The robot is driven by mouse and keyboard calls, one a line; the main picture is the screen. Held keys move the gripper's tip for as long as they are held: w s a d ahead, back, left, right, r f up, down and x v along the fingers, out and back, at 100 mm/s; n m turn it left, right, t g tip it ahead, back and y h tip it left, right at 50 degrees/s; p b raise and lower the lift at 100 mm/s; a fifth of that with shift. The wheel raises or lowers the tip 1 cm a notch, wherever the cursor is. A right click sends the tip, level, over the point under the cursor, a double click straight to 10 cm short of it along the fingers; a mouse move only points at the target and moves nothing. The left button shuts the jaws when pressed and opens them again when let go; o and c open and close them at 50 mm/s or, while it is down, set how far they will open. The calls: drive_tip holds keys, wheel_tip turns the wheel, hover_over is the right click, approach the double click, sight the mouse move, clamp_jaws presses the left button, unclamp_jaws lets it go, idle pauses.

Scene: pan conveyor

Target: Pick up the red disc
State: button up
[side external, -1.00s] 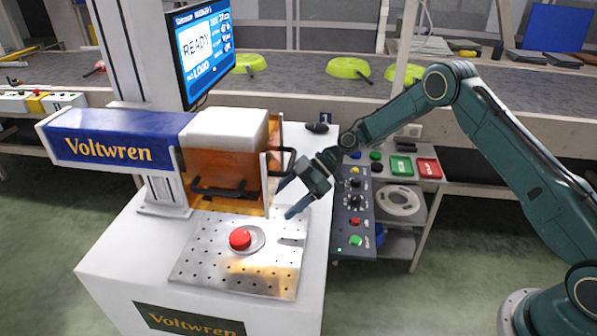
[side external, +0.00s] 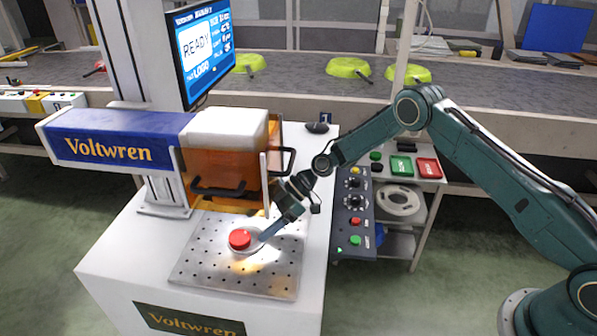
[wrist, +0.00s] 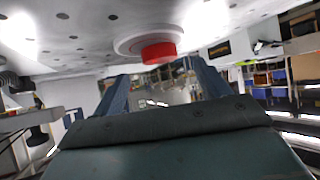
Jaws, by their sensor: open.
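The red disc (side external: 240,239) sits on a pale round holder (side external: 259,249) on the perforated metal plate (side external: 212,276) of the Voltwren machine. My gripper (side external: 265,237) reaches down from the right, with its fingertips close beside the disc's right side. In the wrist view the red disc (wrist: 160,53) shows just beyond the tips of my open gripper (wrist: 160,76), roughly in line with the gap between its fingers. The gap looks empty. I cannot tell whether a finger touches the disc or holder.
The machine's orange guard (side external: 217,171) with black handles stands close behind the plate, left of my gripper. A control panel (side external: 352,222) is to the right. A conveyor (side external: 300,89) carrying green pans (side external: 348,68) runs behind. The plate's front is clear.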

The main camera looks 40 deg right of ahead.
sight(243, 236)
drive_tip(key=shift+x, duration=2.4)
drive_tip(key=c, duration=1.1)
drive_tip(key=shift+d+r, duration=0.1)
drive_tip(key=s+d, duration=0.2)
drive_tip(key=d, duration=0.8)
drive_tip(key=s+d, duration=0.2)
drive_tip(key=d, duration=0.9)
drive_tip(key=s+d, duration=0.2)
drive_tip(key=d, duration=0.8)
drive_tip(key=shift+s+d, duration=0.15)
